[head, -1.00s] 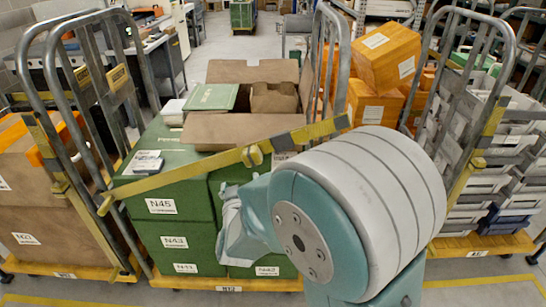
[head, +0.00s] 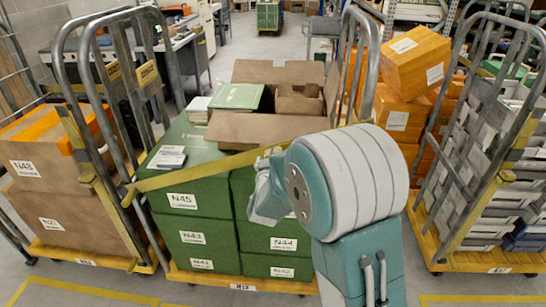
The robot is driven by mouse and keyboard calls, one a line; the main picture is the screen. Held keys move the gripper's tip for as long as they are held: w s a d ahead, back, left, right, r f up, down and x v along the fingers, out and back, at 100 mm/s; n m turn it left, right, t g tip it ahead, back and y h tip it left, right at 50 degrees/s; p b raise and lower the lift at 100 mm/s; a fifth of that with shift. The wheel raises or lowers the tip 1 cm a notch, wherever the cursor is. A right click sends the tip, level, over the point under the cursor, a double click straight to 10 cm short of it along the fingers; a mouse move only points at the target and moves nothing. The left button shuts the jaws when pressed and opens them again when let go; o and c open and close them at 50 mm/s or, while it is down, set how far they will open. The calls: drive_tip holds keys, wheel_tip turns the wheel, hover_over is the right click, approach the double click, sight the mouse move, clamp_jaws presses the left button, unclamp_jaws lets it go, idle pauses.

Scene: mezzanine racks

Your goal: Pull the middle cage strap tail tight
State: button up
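The middle cage (head: 372,60) holds green crates (head: 185,228) labelled N45, N43 and N44. A yellow strap (head: 205,172) runs across its front, from the left post up to the right. My teal and white arm covers the strap's right part. A yellow piece that may be the buckle (head: 270,152) shows beside my arm; I cannot make out the strap tail. A pale teal part of my arm (head: 265,198) is in front of the crates. No gripper fingers show; my gripper is hidden behind the arm or out of view.
A left cage holds brown boxes (head: 50,165). A right cage (head: 512,130) holds grey bins. Orange boxes (head: 415,62) stand behind.

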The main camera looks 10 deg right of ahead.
sight(250, 157)
drive_tip(key=shift+d, duration=0.2)
drive_tip(key=shift+c, duration=0.6)
drive_tip(key=shift+a, duration=0.1)
drive_tip(key=c, duration=1.1)
drive_tip(key=a+f, duration=0.1)
drive_tip(key=a, duration=0.1)
drive_tip(key=w+a, duration=0.1)
drive_tip(key=a, duration=0.1)
drive_tip(key=w+a+f, duration=0.1)
drive_tip(key=a, duration=0.1)
drive_tip(key=shift+a+f, duration=0.3)
drive_tip(key=shift+c, duration=0.2)
drive_tip(key=shift+d, duration=0.1)
drive_tip(key=o, duration=1.2)
drive_tip(key=shift+o, duration=0.3)
drive_tip(key=shift+w+a+f, duration=0.1)
drive_tip(key=shift+w+a, duration=0.05)
drive_tip(key=shift+a, duration=0.1)
